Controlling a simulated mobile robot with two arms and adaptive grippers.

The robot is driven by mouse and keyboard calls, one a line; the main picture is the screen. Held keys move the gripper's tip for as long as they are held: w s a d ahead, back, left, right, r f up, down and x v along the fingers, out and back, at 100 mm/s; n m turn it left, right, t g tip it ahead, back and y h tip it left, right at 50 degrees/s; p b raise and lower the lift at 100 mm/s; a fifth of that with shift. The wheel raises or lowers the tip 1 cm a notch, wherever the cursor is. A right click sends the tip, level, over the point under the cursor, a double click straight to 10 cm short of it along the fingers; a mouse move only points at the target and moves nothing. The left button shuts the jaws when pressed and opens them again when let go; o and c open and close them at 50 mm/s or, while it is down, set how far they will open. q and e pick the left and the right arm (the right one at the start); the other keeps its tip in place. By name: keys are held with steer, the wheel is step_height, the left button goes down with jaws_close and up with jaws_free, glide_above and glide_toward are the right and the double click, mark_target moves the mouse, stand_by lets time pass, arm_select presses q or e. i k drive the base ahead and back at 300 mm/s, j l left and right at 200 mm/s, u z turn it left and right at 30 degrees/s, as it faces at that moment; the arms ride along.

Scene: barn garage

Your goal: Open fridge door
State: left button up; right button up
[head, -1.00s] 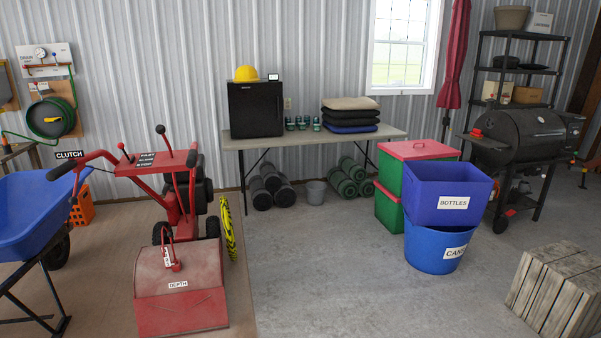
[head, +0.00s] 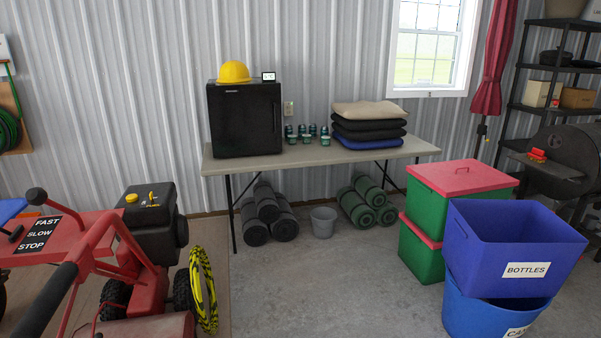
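A small black fridge (head: 245,119) stands on the left end of a folding table (head: 313,155) against the wall. Its door faces me and looks shut. A thin handle line shows near the door's right edge. A yellow hard hat (head: 233,72) and a small white display (head: 268,77) sit on top of the fridge. Neither of my grippers is in the head view.
A red tiller machine (head: 110,250) with handlebars stands at the front left, a yellow-black coil (head: 203,290) beside it. Green bins with red lids (head: 462,178) and a blue bottles bin (head: 515,245) stand at the right. Concrete floor (head: 320,285) between them is clear.

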mark_target(245, 119)
steer(key=i, duration=2.4)
